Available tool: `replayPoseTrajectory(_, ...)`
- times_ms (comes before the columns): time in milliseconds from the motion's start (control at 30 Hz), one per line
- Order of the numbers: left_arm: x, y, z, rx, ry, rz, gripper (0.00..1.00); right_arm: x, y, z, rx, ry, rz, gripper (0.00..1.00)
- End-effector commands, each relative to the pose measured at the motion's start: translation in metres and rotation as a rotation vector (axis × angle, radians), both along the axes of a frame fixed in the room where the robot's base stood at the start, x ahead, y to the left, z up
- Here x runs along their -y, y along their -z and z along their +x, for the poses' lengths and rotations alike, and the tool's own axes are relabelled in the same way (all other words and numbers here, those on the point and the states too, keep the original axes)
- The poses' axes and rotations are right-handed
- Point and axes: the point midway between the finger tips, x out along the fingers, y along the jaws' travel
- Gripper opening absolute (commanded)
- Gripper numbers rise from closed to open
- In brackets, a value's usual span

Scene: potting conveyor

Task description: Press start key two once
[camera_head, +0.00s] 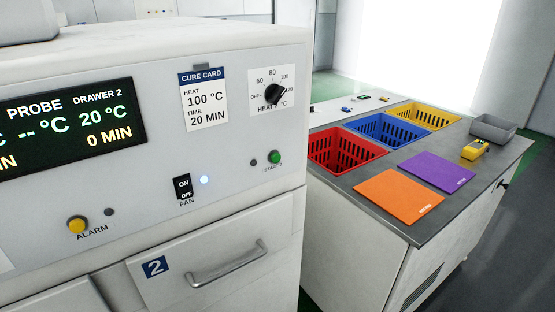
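The start key two is a round green button (274,157) at the right end of the white machine's front panel (225,150), labelled START 2 in small print. A small dark lamp (253,162) sits just left of it. The heat dial (275,94) is above it, with its black knob pointing to the upper right. Drawer 2 (215,262) below is shut. The display (70,125) reads 20 °C and 0 MIN for drawer 2. Neither of my grippers is in view.
The fan switch (183,189) has a lit lamp beside it; a yellow alarm button (77,225) is at left. A cure card (204,100) reads 100 °C, 20 MIN. A bench at right holds red (320,150), blue (358,128) and yellow (408,108) baskets. The space before the panel is clear.

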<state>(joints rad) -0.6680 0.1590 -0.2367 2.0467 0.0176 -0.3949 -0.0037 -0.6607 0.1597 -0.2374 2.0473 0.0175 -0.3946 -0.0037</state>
Motion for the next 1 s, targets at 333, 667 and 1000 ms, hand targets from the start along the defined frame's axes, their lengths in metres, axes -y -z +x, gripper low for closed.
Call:
replayPoseTrajectory(333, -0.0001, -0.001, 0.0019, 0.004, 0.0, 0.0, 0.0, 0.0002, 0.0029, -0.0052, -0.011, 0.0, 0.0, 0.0)
replayPoseTrajectory(667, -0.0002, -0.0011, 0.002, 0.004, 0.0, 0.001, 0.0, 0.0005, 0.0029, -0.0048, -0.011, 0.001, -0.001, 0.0)
replayPoseTrajectory(1000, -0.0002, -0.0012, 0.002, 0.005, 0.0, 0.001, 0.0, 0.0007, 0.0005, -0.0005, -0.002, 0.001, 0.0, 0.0)
